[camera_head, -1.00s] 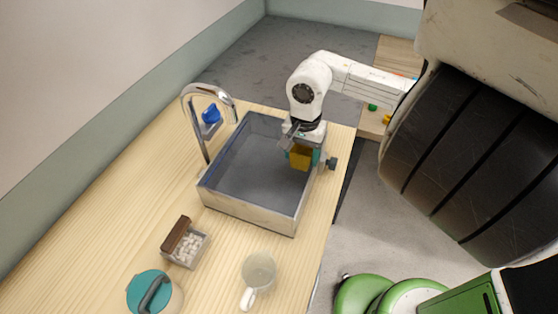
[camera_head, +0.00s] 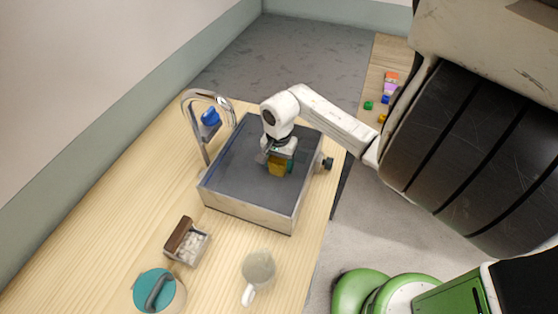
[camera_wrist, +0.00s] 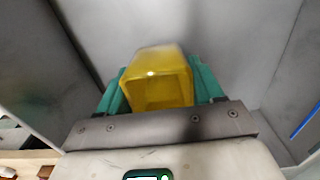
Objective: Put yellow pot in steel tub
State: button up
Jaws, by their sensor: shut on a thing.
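The yellow pot (camera_head: 277,168) is held in my gripper (camera_head: 281,163), over the inside of the steel tub (camera_head: 248,213). In the wrist view the yellow pot (camera_wrist: 160,80) sits between the two teal fingers of my gripper (camera_wrist: 160,92), which press on its sides. The tub's grey walls (camera_wrist: 105,35) surround it in that view. I cannot tell how far the pot's underside is from the tub floor.
A curved metal tap (camera_head: 190,125) and a blue item (camera_head: 210,117) stand at the tub's far left. The tub's left part is clear.

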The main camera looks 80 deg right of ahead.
jog(key=shift+f, duration=0.25)
jog(key=o, duration=1.1)
jog(key=shift+o, duration=0.2)
notch_tip(320, 180, up, 12)
jog(key=b, duration=0.2)
jog(key=shift+r, duration=0.15)
dwell(0.3)
